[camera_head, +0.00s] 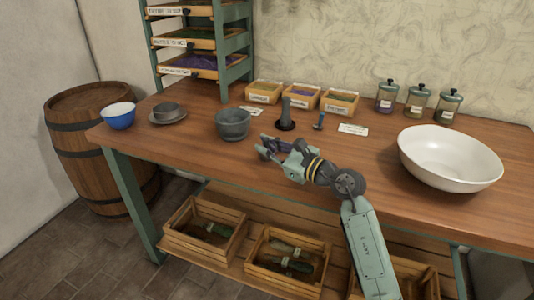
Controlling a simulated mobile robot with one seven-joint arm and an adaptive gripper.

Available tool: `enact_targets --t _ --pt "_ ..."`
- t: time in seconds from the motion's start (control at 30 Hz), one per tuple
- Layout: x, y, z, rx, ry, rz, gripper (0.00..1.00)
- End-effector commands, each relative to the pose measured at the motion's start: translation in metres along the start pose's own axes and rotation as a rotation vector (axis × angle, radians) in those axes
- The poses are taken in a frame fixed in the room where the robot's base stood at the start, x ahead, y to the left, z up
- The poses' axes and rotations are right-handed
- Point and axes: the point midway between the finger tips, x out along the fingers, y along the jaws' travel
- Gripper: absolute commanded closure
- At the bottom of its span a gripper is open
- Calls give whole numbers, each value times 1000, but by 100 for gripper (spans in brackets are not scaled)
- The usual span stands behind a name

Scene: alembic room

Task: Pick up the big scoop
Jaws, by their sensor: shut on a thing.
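My gripper (268,149) is low over the middle of the brown table, to the right of the grey mortar. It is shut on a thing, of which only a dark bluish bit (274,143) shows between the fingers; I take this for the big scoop. Its shape is mostly hidden by the fingers, and I cannot tell if it touches the tabletop. A small blue upright tool (319,121) stands apart behind my gripper, to the right of the dark pestle (286,115).
The grey mortar (233,125), a blue bowl (118,116) and a grey dish (168,115) are on the left. A big white bowl (448,160) is on the right. Wooden boxes (301,98) and lidded jars (418,101) line the back. The front middle tabletop is clear.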

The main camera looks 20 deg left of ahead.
Motion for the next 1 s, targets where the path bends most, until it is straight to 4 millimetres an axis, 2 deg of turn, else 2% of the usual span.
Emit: enact_targets --t 0.27,0.5,1.0 --pt "0 -3 8 -3 0 0 100" --pt "-4 -12 33 -5 0 -2 100" --pt "-126 2 47 -1 0 -3 100"
